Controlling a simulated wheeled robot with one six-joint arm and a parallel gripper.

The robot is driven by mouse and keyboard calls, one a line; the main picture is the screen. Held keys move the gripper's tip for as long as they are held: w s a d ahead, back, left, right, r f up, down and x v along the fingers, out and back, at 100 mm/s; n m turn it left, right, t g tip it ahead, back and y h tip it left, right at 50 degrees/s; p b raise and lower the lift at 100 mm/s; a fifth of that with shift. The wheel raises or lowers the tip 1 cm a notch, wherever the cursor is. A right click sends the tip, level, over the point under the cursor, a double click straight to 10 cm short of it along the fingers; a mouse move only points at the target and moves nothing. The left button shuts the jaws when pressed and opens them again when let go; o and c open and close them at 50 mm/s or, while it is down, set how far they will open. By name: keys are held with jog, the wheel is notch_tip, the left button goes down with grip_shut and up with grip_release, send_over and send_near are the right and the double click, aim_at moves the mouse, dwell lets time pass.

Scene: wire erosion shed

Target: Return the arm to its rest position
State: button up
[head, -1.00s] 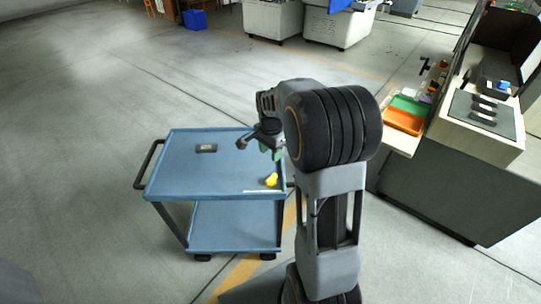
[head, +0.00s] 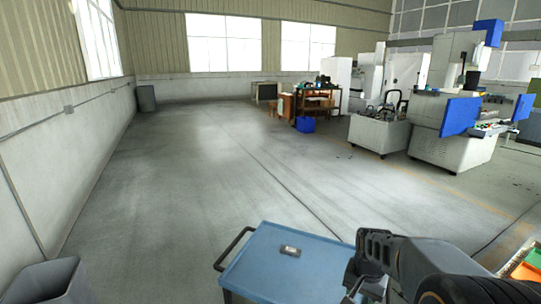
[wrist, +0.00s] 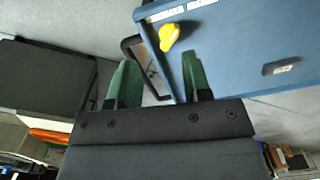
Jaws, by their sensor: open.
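My gripper (wrist: 160,80) shows in the wrist view with its two green fingers spread apart and nothing between them. The blue cart (wrist: 235,60) lies beyond the fingertips, at the upper right of that view. In the head view my arm (head: 400,265) is at the lower right, beside the cart's right side (head: 262,270). The fingertips are not clearly visible there.
A grey bin (head: 50,282) stands at lower left. Machines (head: 455,125) stand at the back right. The floor beyond the cart is open.

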jog(key=s+a+r+n+t+p, duration=0.3)
jog(key=s+a+r+n+p, duration=0.3)
jog(key=s+r, duration=0.4)
notch_tip(320, 180, up, 4)
jog(key=shift+s+a+f+n+t, duration=0.1)
jog(key=shift+s+a+n+t, duration=0.2)
jog(key=shift+a, duration=0.3)
